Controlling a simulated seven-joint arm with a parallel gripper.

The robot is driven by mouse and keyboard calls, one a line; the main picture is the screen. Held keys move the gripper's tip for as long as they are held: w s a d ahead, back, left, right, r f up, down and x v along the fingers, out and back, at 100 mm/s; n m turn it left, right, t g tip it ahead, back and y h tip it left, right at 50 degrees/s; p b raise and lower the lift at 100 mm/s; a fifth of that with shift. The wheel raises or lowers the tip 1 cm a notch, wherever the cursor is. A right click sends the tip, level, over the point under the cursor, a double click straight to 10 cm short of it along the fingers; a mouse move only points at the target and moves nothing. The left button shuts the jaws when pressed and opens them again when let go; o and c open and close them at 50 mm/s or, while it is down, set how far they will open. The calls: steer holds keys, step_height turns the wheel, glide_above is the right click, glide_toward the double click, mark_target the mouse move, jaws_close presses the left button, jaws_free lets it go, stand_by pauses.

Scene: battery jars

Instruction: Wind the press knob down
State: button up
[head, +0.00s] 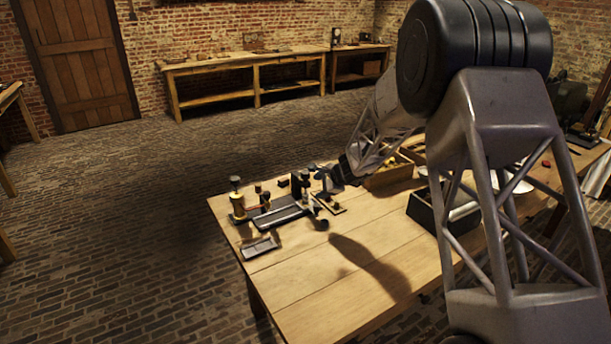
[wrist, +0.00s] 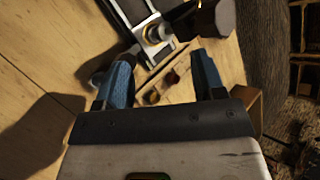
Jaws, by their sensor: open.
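My gripper (head: 324,181) is over the far left part of the wooden table, close beside a dark upright fixture (head: 304,193) on the bench. In the wrist view its two blue fingers (wrist: 163,58) are spread apart with nothing held between them. Beyond the fingertips is a metal post with a brass ring (wrist: 154,33), and beside it a large dark rounded knob-like part (wrist: 221,18). I cannot tell for sure which part is the press knob. A yellow cylinder with a dark cap (head: 237,203) stands at the table's left edge.
A long dark tray (head: 279,216) and a small shallow tray (head: 260,247) lie left of the gripper. A wooden box (head: 389,177) and a black open box (head: 460,222) stand to the right. The table's front (head: 310,280) is clear.

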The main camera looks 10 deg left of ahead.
mark_target(306, 174)
steer(key=w+m+g+y, duration=0.1)
steer(key=y, duration=0.1)
steer(key=w+m+g+y, duration=0.1)
steer(key=m+y, duration=0.1)
steer(key=y, duration=0.1)
steer(key=w+m+g+y, duration=0.1)
steer(key=m+y, duration=0.1)
steer(key=shift+w+d+r+g, duration=0.15)
steer(key=shift+w+r+g, duration=0.1)
steer(key=shift+r+g, duration=0.1)
steer(key=shift+w+d+r+m+y, duration=0.1)
steer(key=shift+w+d+m+y, duration=0.25)
steer(key=shift+y, duration=0.25)
steer(key=shift+w+d+m+y, duration=0.1)
steer(key=shift+w+m+y, duration=0.15)
steer(key=shift+w+y, duration=0.3)
steer(key=shift+s+a, duration=0.1)
steer(key=shift+a, duration=3.8)
steer(key=c, duration=0.9)
